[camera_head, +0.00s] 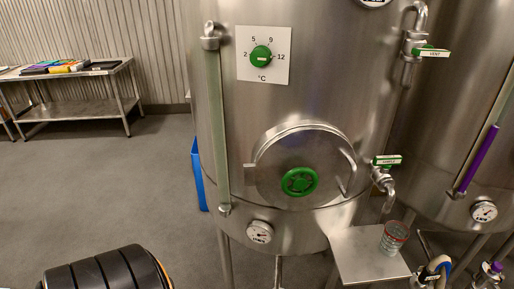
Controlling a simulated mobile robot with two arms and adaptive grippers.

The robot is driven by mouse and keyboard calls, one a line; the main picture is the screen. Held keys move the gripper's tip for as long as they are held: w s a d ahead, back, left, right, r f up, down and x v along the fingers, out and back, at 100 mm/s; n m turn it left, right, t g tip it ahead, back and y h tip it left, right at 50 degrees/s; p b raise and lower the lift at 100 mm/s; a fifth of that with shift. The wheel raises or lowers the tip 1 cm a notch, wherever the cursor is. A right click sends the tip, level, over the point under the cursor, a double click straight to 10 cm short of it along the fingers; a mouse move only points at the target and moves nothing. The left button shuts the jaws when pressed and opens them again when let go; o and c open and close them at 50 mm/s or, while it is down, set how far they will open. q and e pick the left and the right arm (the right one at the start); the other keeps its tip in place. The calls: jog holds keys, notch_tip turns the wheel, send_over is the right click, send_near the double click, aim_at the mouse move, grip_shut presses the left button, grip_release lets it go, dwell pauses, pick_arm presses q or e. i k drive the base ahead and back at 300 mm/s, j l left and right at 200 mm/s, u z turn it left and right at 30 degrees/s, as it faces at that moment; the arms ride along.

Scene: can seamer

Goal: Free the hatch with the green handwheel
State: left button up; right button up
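The green handwheel (300,181) sits in the middle of a round steel hatch (282,150) on the front of the large steel tank (340,75). The hatch lies flush against the tank and looks closed. A hinge-like block is at its left edge, and a curved grab handle (348,180) is at its right. Neither of my grippers shows in the head view.
A green-handled sample valve (386,161) with a spout juts out right of the hatch. Below it a small steel shelf (362,262) holds a glass (394,238). A dial with a green knob (261,57) is above the hatch. A steel table (82,105) stands far left; the floor (100,190) between is clear.

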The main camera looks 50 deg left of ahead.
aim_at(300, 182)
jog(key=u, duration=1.15)
